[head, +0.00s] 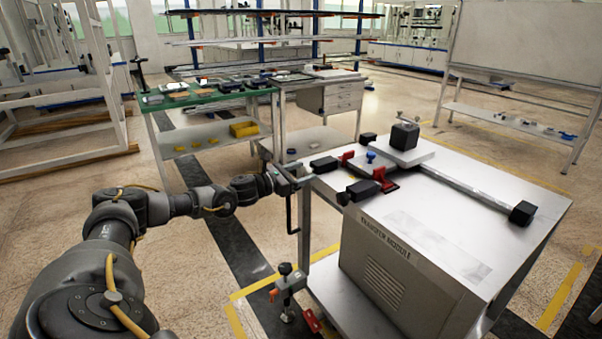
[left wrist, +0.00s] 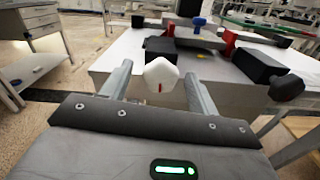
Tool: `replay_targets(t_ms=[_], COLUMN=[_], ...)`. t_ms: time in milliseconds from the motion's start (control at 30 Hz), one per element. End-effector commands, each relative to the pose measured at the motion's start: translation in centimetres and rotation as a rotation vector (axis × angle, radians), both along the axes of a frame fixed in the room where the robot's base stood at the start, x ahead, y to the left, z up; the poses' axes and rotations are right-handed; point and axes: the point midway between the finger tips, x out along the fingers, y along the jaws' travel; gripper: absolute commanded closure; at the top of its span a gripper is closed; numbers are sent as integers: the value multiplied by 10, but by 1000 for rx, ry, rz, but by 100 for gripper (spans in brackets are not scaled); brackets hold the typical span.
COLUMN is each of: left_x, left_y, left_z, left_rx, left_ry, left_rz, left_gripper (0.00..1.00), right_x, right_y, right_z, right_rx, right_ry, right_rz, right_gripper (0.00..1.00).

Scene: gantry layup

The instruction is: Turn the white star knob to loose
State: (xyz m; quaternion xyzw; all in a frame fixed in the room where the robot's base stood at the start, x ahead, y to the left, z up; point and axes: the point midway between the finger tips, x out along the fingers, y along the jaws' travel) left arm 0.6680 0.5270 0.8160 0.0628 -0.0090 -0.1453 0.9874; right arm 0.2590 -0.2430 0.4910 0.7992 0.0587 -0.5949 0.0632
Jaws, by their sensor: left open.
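The white star knob (left wrist: 161,75) shows in the left wrist view, with a small red mark on its lower face. My left gripper (left wrist: 158,80) is open, with one finger on each side of the knob and a visible gap on both sides. I cannot tell how deep the knob sits between the fingers. In the head view my left gripper (head: 292,180) is at the near left corner of the metal-topped bench (head: 455,195). The knob cannot be made out there. My right gripper is not in view.
On the bench top stand black blocks (head: 404,136), red clamps (head: 378,174) and a blue knob (head: 371,156). A table with a green top (head: 205,97) stands behind. Floor left of the bench is open.

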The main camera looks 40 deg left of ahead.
Motion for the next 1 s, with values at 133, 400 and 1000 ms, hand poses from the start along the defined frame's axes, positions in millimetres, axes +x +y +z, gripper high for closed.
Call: replay_targets(t_ms=[133, 400, 1000], left_x=[0, 0, 0], left_y=[0, 0, 1], left_z=[0, 0, 0], left_rx=[0, 0, -115], left_ry=[0, 0, 33], left_rz=[0, 0, 3], left_gripper=[40, 66, 84], right_x=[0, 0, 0], right_y=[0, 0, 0], right_z=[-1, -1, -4], right_rx=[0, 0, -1], right_ry=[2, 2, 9], right_rz=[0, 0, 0], right_gripper=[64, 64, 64])
